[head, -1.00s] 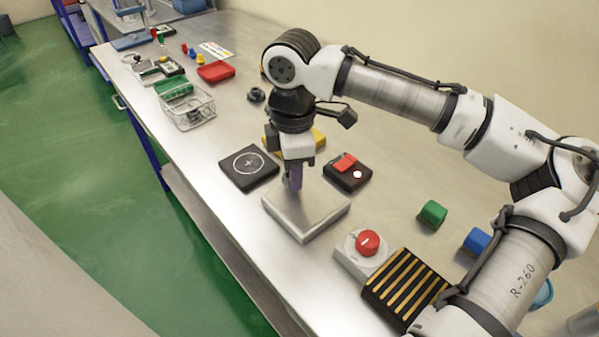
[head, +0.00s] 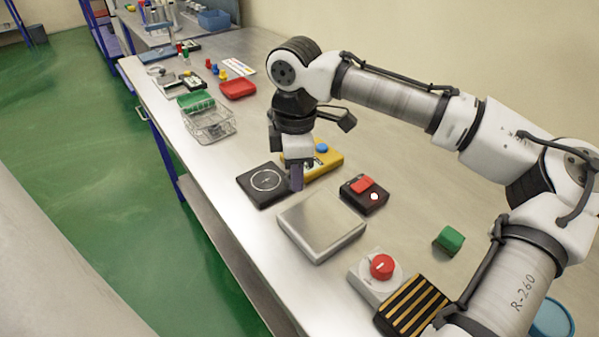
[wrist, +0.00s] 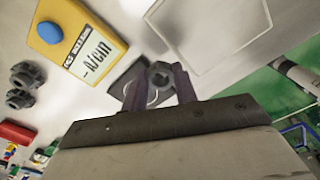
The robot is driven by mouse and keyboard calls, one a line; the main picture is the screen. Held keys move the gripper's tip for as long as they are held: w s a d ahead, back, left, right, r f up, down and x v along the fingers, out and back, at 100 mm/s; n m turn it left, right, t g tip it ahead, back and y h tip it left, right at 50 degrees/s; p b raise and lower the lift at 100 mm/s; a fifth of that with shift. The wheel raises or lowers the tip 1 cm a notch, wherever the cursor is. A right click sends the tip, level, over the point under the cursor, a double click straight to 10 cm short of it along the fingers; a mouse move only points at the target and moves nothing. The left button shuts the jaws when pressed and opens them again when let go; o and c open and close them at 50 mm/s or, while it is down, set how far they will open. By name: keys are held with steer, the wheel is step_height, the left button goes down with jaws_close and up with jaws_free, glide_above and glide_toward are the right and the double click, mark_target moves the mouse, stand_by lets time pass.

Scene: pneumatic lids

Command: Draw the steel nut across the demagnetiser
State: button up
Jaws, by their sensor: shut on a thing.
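My gripper (head: 297,186) is shut on the steel nut (wrist: 160,74), a grey hex nut between the purple fingertips in the wrist view. The fingers hide the nut in the head view. They are near the right edge of a black pad (head: 262,186) with a white circle and cross; the pad shows behind the nut in the wrist view. A flat silver plate (head: 322,226), which appears to be the demagnetiser, lies nearer the camera, and the gripper is beyond its far edge. A black box (head: 376,205) with a red rocker and a bright white lamp stands beside the plate.
A yellow meter (head: 328,160) with a blue button stands behind the gripper; its display shows in the wrist view (wrist: 85,62). A red knob on a grey box (head: 370,290), a striped block (head: 412,308) and a green block (head: 449,240) stand nearer. A wire basket (head: 210,125) is farther left.

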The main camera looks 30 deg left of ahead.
steer(key=shift+w+a+r+p, duration=0.15)
steer(key=shift+a+r+p, duration=0.2)
steer(key=shift+r+p, duration=2.15)
steer(key=shift+p, duration=0.1)
steer(key=shift+r, duration=0.1)
